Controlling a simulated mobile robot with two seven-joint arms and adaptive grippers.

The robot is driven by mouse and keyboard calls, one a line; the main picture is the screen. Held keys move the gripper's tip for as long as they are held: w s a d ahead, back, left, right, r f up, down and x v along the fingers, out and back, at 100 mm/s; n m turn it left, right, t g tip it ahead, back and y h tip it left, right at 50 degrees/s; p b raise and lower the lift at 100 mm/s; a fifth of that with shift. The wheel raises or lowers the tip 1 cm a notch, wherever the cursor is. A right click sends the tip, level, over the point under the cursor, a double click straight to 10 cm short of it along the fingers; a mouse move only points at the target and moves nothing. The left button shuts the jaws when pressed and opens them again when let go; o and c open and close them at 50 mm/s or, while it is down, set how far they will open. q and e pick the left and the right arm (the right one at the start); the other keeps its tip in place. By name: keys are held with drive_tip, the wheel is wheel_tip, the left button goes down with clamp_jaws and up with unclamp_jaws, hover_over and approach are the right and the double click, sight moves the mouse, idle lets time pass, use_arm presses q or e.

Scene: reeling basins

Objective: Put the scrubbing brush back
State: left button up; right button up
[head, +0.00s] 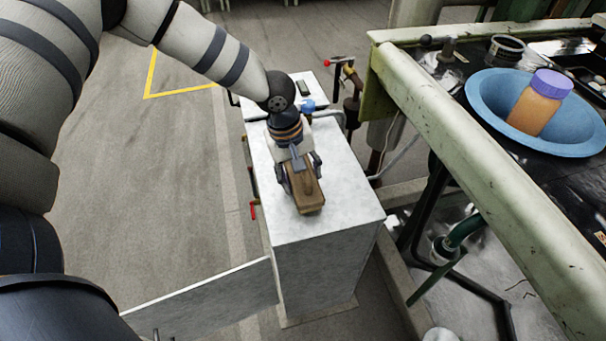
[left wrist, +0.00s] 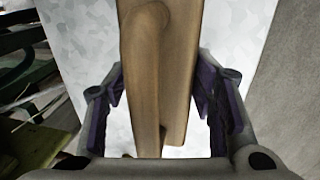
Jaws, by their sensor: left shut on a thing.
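The scrubbing brush (head: 308,198) is a brown wooden block above the pale marbled top of a white cabinet (head: 330,220). My left gripper (head: 299,176) reaches down from above and is shut on the brush. In the left wrist view the wooden brush (left wrist: 160,70) runs between the purple-padded fingers of my left gripper (left wrist: 162,110). The bristles are not clearly seen. I cannot tell whether the brush touches the cabinet top. My right gripper is not in view.
The cabinet's door (head: 205,300) stands open at the front left. A green-edged bench (head: 480,170) on the right carries a blue basin (head: 490,100) with an orange, purple-lidded jar (head: 540,103). Pipes and a green hose run below it. The floor at left is clear.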

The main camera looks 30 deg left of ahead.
sight(292, 176)
use_arm(q)
drive_tip(key=shift+f, duration=0.25)
drive_tip(key=shift+c, duration=0.5)
drive_tip(key=shift+f, duration=0.15)
drive_tip(key=o, duration=1.2)
wheel_tip(292, 176, up, 12)
drive_tip(key=s+a+p, duration=0.1)
drive_tip(key=p, duration=0.1)
drive_tip(key=shift+s+a, duration=0.25)
drive_tip(key=shift+s, duration=0.15)
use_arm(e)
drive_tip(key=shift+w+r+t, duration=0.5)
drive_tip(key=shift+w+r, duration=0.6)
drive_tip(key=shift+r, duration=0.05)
